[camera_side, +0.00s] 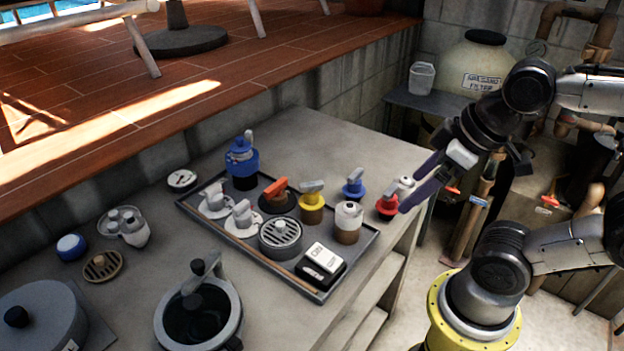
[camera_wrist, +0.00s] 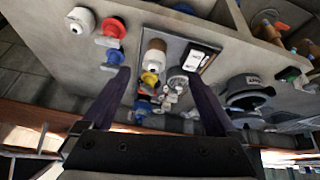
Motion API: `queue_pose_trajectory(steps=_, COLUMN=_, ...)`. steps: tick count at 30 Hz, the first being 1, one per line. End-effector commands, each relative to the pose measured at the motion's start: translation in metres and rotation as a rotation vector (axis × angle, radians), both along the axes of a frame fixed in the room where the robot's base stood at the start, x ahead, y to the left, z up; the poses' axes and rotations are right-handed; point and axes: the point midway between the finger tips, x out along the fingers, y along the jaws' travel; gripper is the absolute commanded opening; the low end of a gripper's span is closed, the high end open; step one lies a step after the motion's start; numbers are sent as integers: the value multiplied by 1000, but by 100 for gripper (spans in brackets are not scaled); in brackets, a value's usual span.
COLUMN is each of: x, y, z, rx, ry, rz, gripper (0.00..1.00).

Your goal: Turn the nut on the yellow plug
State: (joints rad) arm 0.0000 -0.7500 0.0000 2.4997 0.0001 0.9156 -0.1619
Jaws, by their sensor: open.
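The yellow plug (camera_side: 312,208) stands upright on the dark tray, with a grey winged nut (camera_side: 312,187) on top. The plug also shows in the wrist view (camera_wrist: 149,79), between my fingers but farther off. My gripper (camera_side: 407,195) is open and empty, with two dark purple fingers. It hangs at the counter's right edge, well to the right of the yellow plug and close to the red plug in the side view. Its fingers spread wide in the wrist view (camera_wrist: 158,73).
A red plug (camera_side: 388,204) stands off the tray.

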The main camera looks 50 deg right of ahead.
Motion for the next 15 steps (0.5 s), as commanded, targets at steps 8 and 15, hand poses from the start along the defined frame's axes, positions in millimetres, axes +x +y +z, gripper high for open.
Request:
queue_pose_trajectory(steps=8, x=8, y=0, z=30, rx=-270, ry=28, rz=542, gripper=98)
queue_pose_trajectory(steps=15, x=37, y=0, z=63, rx=-482, ry=86, rz=1056, gripper=98)
